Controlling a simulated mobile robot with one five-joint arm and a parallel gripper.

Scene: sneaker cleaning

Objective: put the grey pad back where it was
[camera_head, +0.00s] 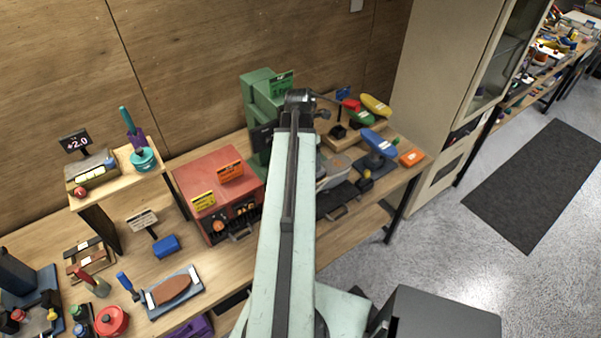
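I cannot pick out a grey pad for certain. A light grey piece (334,172) shows just right of my arm, partly hidden by it and too small to identify. A grey-blue tray (190,298) with a brown oval piece (171,289) on it lies at the front of the bench on the left. My pale green arm rises through the middle of the picture to a dark joint at its top. My gripper is not visible, and whatever lies behind the arm is hidden.
A red box (215,172) and a green stepped unit (258,88) stand left of my arm. A raised wooden shelf (118,184) is further left. Blue (378,142) and orange (412,158) pieces lie at the right end. A tall cabinet (432,75) stands beyond.

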